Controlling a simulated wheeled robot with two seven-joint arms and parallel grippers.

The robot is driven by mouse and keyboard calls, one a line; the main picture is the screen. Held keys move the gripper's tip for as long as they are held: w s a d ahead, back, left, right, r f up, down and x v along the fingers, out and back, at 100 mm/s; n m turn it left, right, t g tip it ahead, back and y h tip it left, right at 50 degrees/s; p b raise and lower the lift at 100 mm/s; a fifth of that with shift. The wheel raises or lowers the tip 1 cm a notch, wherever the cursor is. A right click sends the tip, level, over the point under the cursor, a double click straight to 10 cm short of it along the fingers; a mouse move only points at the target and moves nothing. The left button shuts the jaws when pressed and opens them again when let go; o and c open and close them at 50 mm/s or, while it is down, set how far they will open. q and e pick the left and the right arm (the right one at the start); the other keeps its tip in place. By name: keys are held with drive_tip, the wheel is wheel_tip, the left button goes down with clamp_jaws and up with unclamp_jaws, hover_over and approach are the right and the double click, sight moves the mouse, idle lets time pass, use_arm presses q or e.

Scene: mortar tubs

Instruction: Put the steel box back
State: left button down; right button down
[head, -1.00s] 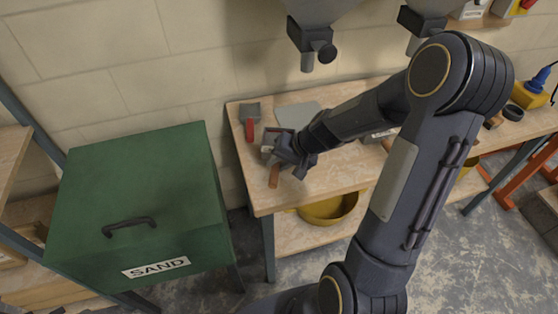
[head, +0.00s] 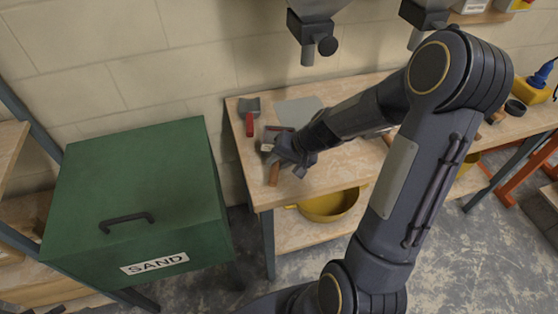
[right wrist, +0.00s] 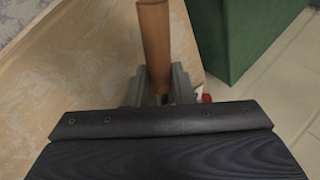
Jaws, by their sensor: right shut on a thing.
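The box body is hidden there. I cannot tell whether the box touches the bench. My left gripper is not in view.
A red-handled tool (head: 249,122) and a grey plate (head: 298,112) lie on the workbench (head: 335,180). A green sand bin (head: 140,185) stands left of the bench. A yellow tub (head: 330,207) is on the shelf below. A hopper spout (head: 308,45) hangs above.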

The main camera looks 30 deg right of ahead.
drive_tip(key=shift+f+b, duration=0.3)
drive_tip(key=c, duration=1.2)
unclamp_jaws()
drive_tip(key=shift+o, duration=0.2)
drive_tip(key=p+v, duration=0.1)
drive_tip(key=v, duration=0.7)
drive_tip(key=s+a+r+n, duration=0.3)
drive_tip(key=s+a+r, duration=0.1)
drive_tip(key=s, duration=0.4)
drive_tip(key=s+a+r+n, duration=0.3)
drive_tip(key=s+a, duration=0.3)
drive_tip(key=s, duration=0.3)
drive_tip(key=shift+s+r+h, duration=0.3)
drive_tip(key=shift+s+r, duration=0.05)
drive_tip(key=shift+r, duration=0.05)
